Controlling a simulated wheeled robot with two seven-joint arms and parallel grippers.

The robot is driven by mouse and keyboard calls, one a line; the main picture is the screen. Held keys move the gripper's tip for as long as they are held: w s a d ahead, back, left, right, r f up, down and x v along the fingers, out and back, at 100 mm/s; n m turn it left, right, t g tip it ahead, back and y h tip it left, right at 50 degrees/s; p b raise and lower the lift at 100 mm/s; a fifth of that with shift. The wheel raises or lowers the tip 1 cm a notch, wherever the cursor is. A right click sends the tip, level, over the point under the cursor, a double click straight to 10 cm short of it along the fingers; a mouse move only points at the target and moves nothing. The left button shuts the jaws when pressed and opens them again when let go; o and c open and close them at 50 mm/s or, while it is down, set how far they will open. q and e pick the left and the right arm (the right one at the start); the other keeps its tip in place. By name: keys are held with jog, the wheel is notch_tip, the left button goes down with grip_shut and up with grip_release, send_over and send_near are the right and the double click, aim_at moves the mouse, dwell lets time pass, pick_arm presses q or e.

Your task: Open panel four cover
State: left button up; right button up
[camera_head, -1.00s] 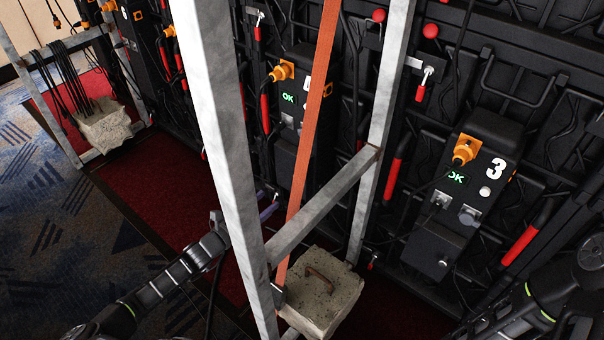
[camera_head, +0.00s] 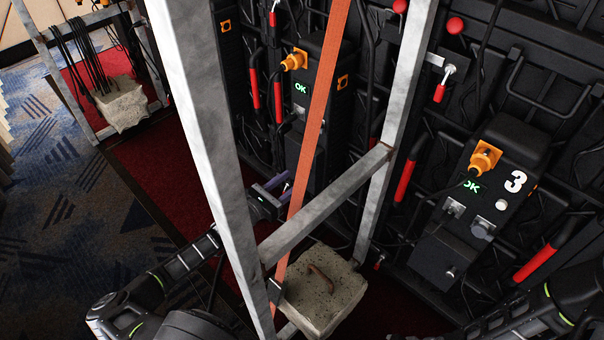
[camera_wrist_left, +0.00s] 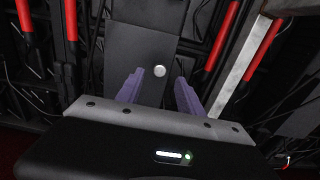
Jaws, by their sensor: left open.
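A black panel unit (camera_head: 318,88) with a lit green OK and an orange connector stands behind the frame. The orange strap crosses it and hides its number, so I cannot read whether it is four. A dark plate (camera_wrist_left: 140,45) with a round silver knob (camera_wrist_left: 159,71) fills the middle of the left wrist view, and it seems to be the cover. My left gripper (camera_head: 284,188) is open and empty low in front of that unit, behind the near metal post. In the wrist view its purple fingers (camera_wrist_left: 159,84) stand either side below the knob, with no visible contact. My right gripper is out of view.
A grey metal frame (camera_head: 192,130) and orange strap (camera_head: 318,130) stand close to my left arm. A concrete block (camera_head: 322,300) sits at the frame's foot. Panel three (camera_head: 490,190) is at right. Red handles (camera_head: 405,180) and cables line the wall.

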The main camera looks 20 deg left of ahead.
aim_at(304, 171)
pick_arm(q)
jog(key=b+x, duration=0.1)
jog(key=x, duration=0.4)
jog(key=shift+w+d, duration=0.1)
jog(key=shift+w, duration=0.05)
grip_shut()
dwell(1.3)
